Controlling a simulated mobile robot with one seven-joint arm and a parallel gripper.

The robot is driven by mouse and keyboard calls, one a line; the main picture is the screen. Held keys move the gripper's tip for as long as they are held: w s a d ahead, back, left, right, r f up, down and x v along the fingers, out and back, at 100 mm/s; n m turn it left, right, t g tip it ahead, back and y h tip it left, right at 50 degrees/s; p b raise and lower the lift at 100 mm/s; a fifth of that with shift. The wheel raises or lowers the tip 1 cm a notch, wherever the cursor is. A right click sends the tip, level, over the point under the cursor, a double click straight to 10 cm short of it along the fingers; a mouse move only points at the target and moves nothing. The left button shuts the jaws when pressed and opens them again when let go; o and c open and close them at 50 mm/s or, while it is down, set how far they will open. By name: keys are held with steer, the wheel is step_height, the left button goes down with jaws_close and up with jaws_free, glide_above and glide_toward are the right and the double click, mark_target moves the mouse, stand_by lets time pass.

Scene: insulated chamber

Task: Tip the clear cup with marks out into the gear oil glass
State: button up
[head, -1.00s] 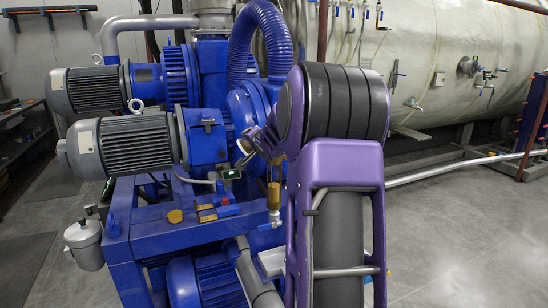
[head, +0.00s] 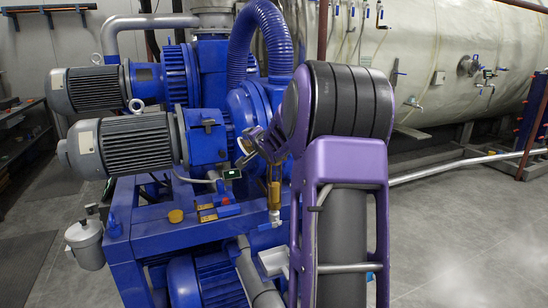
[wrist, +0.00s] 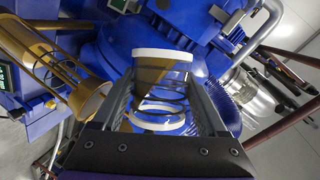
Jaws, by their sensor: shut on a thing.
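The clear cup with marks (wrist: 158,103) is between the fingers of my gripper (wrist: 163,98) in the wrist view. It has white bands at both ends, dark rings around its wall and a brownish content or tint near the upper band. My gripper is shut on it. In the head view, my gripper (head: 262,148) is tilted beside the blue machine, and the cup is too small to make out clearly. The amber gear oil glass (head: 274,193) stands upright just below my gripper. In the wrist view, the glass (wrist: 55,72) is left of the cup, apart from it.
The blue machine (head: 208,143) with grey motors (head: 135,146) is close behind and left of my gripper. A small display (head: 232,174) and brass blocks (head: 207,213) are by the glass. A large pale tank (head: 450,60) stands at the back right. Floor at right is clear.

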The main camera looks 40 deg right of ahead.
steer(key=shift+r+m, duration=0.2)
steer(key=shift+m, duration=0.1)
stand_by(0.9)
steer(key=shift+s+d+f+m+t+y, duration=0.15)
steer(key=shift+f+m+t+y, duration=0.2)
steer(key=shift+m, duration=0.25)
stand_by(1.8)
steer(key=shift+s+d+r+m+t+p, duration=0.2)
steer(key=shift+d+r+m+t+p, duration=0.3)
steer(key=shift+p, duration=0.55)
stand_by(1.1)
